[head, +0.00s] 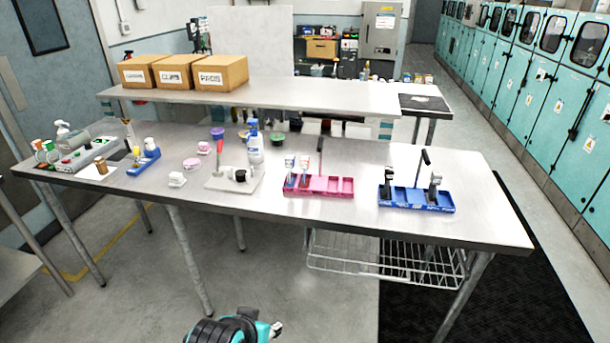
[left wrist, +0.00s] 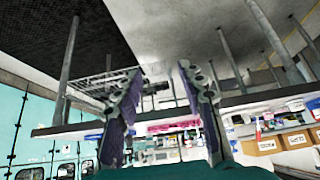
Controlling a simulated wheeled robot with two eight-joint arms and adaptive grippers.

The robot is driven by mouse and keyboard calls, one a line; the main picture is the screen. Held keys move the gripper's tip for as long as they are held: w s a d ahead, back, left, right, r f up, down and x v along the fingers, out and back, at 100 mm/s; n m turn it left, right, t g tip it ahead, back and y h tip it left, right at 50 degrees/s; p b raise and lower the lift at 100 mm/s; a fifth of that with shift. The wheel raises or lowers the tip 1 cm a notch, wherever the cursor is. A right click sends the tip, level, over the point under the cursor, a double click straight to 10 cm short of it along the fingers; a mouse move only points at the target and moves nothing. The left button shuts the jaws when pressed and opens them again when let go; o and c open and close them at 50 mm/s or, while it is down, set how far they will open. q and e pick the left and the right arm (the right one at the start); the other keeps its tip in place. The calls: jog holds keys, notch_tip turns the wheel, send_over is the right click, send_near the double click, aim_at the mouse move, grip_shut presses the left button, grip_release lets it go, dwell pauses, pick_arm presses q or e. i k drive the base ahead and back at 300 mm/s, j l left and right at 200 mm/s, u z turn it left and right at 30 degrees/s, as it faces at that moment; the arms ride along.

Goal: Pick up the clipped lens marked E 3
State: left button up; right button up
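No E 3 mark is readable, so I cannot tell which piece is that lens. In the head view, a pink compartment tray (head: 334,187) holds two upright clipped pieces, one (head: 289,166) left of the other (head: 304,170). To its right, a blue compartment tray (head: 408,199) holds two dark upright pieces, left (head: 388,184) and right (head: 434,187). Print on the tray fronts is too small to read. My left gripper (left wrist: 160,70) is open and empty in its wrist view, below the table edge and apart from the trays. My right gripper is not in view.
The long metal table (head: 480,215) has a raised shelf (head: 290,94) with cardboard boxes (head: 222,73). A wire rack (head: 375,262) hangs below. Table right of the blue tray is clear.

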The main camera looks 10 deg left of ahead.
aim_at(304, 161)
jog(key=i+j, duration=0.1)
jog(key=i, duration=0.4)
jog(key=i+j, duration=0.1)
jog(key=i, duration=0.35)
jog(key=j+u, duration=0.05)
